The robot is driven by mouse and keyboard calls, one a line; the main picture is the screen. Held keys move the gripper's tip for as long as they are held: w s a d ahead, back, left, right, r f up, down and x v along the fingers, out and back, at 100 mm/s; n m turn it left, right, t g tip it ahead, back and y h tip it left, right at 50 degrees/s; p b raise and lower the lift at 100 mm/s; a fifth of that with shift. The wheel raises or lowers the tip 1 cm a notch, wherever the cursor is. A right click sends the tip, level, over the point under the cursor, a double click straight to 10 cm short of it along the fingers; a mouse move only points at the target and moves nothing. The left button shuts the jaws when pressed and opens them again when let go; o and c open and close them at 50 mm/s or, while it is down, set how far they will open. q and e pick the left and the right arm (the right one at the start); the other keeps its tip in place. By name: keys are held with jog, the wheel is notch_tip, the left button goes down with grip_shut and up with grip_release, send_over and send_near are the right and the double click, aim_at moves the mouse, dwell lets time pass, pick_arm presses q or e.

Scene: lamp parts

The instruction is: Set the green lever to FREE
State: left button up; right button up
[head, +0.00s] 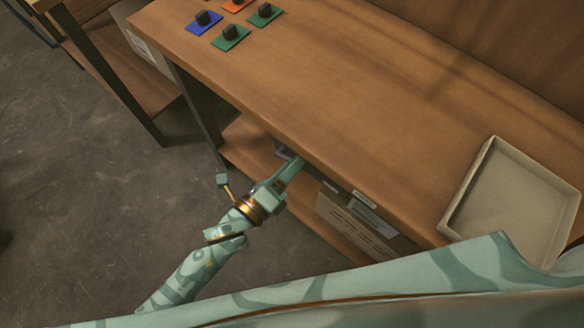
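My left gripper (291,172) reaches in from the lower left to the front edge of the workbench (330,90), with its fingertips beside the underside of the tabletop. Its fingers look close together, but I cannot tell whether they are open, shut or holding something. A small grey part (284,153) shows under the edge by the fingertips; the table edge and the gripper hide most of that place. I cannot make out a green lever or a FREE mark. My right gripper is not in view.
Blue (204,21), orange and green plates with dark knobs sit at the bench's far left. A beige tray (478,170) stands at the right. Labels (364,199) and a cardboard box (350,222) show under the front edge. The middle of the tabletop is clear.

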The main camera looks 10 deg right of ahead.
pick_arm(q)
jog(key=shift+s+f, duration=0.1)
jog(key=shift+f, duration=0.05)
dwell(0.3)
jog(key=p+v, duration=0.3)
jog(key=v, duration=1.3)
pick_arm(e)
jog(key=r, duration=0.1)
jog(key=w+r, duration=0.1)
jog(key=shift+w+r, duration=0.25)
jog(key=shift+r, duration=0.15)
pick_arm(q)
jog(key=shift+a, duration=0.15)
